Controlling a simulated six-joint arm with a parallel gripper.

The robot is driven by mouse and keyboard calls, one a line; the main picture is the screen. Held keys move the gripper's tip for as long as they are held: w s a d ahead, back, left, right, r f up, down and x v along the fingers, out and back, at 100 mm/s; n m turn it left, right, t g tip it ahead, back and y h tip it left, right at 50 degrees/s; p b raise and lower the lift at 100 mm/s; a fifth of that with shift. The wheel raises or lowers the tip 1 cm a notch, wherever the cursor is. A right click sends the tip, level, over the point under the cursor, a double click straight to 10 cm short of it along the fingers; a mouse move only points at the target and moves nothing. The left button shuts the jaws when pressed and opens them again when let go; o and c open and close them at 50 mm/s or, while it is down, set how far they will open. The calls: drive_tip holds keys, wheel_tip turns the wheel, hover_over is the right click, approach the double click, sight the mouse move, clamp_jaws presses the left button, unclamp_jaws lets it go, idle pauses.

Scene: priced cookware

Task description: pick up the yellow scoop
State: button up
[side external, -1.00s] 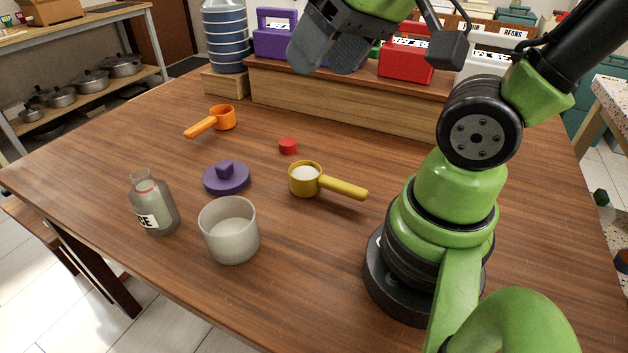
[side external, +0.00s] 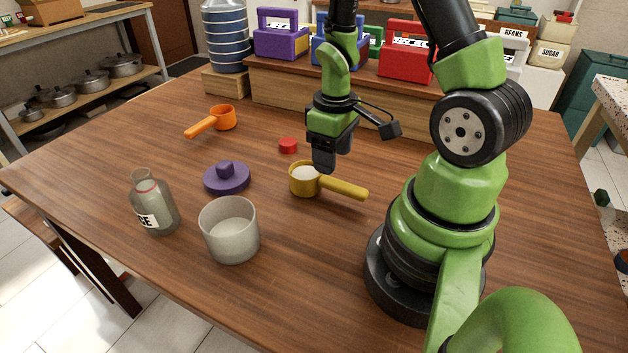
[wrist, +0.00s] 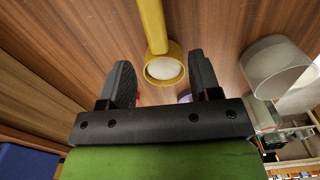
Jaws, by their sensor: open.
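The yellow scoop (side external: 345,188) lies on the wooden table with white contents in its cup, its handle pointing right towards my arm's base. My gripper (side external: 325,168) points down just above and behind the scoop's cup, partly in front of the cup's right edge in the side view. In the wrist view the open fingers (wrist: 163,82) stand apart with nothing between them, and the scoop (wrist: 153,30) shows beyond and between them, cup nearest, handle running up the picture. I cannot tell the exact height of the fingertips above the scoop.
A wooden riser (side external: 300,93) with coloured boxes runs along the back.

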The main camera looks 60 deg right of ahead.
sight(333, 180)
drive_tip(key=shift+d+f, duration=0.2)
drive_tip(key=shift+f, duration=3.45)
clamp_jaws()
drive_tip(key=shift+r, duration=0.15)
drive_tip(key=shift+r, duration=4.75)
drive_tip(key=shift+r, duration=0.1)
